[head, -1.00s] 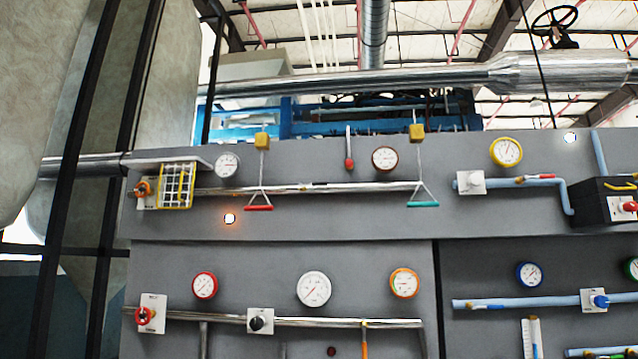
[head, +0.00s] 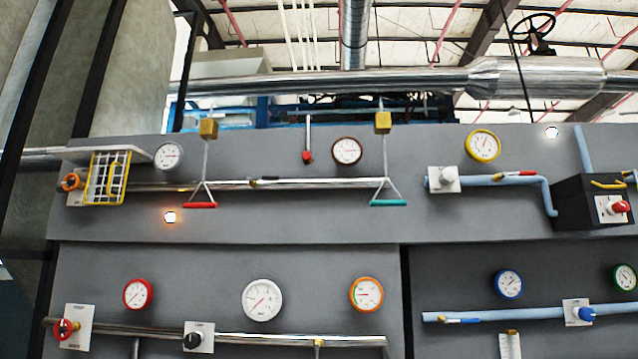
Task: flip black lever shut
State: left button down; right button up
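A small dark lever (head: 266,179) lies along the upper metal pipe (head: 330,184), between the red and teal pull handles. It looks roughly in line with the pipe, but it is too small to tell its exact position. A black knob (head: 192,341) on a white plate sits on the lower pipe (head: 260,340). Neither of my grippers shows in the head view.
Grey panels carry several gauges. A red pull handle (head: 200,205) and a teal one (head: 388,203) hang in front of the upper panel. A yellow wire cage (head: 106,178) is at left, and a black box (head: 577,203) juts out at right.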

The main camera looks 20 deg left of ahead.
aim_at(265, 179)
jog(key=u, duration=0.15)
jog(key=i, duration=1.1)
jog(key=u, duration=0.5)
